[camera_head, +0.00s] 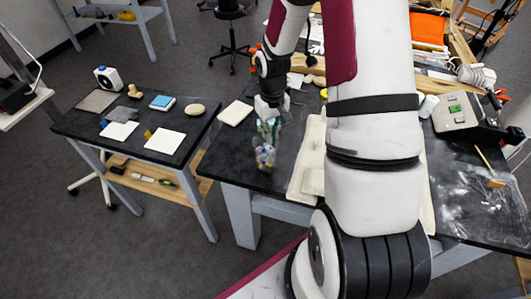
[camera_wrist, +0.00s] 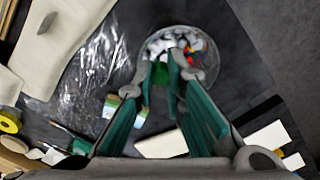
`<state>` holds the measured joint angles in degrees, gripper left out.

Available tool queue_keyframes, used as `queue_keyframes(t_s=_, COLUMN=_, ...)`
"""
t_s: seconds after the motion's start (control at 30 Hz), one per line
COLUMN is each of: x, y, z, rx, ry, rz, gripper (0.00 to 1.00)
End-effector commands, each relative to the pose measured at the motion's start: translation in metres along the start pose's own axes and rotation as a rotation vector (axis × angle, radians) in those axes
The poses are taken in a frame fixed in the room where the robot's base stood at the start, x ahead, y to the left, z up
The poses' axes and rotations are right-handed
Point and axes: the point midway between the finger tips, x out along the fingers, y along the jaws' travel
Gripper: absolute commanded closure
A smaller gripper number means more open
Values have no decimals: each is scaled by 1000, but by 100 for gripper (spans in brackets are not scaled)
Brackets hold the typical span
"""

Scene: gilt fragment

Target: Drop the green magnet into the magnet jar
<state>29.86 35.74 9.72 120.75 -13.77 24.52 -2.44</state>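The magnet jar (camera_wrist: 207,84) is a clear round container holding white, red, blue and yellow pieces. In the head view the jar (camera_head: 264,156) stands near the left edge of the dark worktable. The green magnet (camera_wrist: 160,73) shows between my fingertips in the wrist view, over the near left part of the jar's mouth. My gripper (camera_wrist: 163,72) appears shut on it, with both teal fingers close to its sides. In the head view my gripper (camera_head: 269,122) points down just above the jar; the magnet cannot be made out there.
A crumpled clear plastic sheet (camera_wrist: 88,75) and a beige mat (camera_wrist: 62,45) lie left of the jar in the wrist view. A small green-and-white box (camera_wrist: 112,106) is near my left finger. A side table (camera_head: 85,127) with pads stands left, across a gap.

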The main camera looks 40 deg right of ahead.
Motion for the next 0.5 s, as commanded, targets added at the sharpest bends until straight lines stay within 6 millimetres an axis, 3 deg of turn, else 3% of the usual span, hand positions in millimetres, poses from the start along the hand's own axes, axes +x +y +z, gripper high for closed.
queue_keyframes(t_s=0.03, x=0, y=0, z=0, rx=0, ry=0, rz=0, gripper=80)
queue_keyframes(t_s=0.1, x=0, y=0, z=0, rx=0, ry=0, rz=0, gripper=65)
queue_keyframes(t_s=0.5, x=-7, y=0, z=-1, rx=1, ry=3, rz=1, gripper=65)
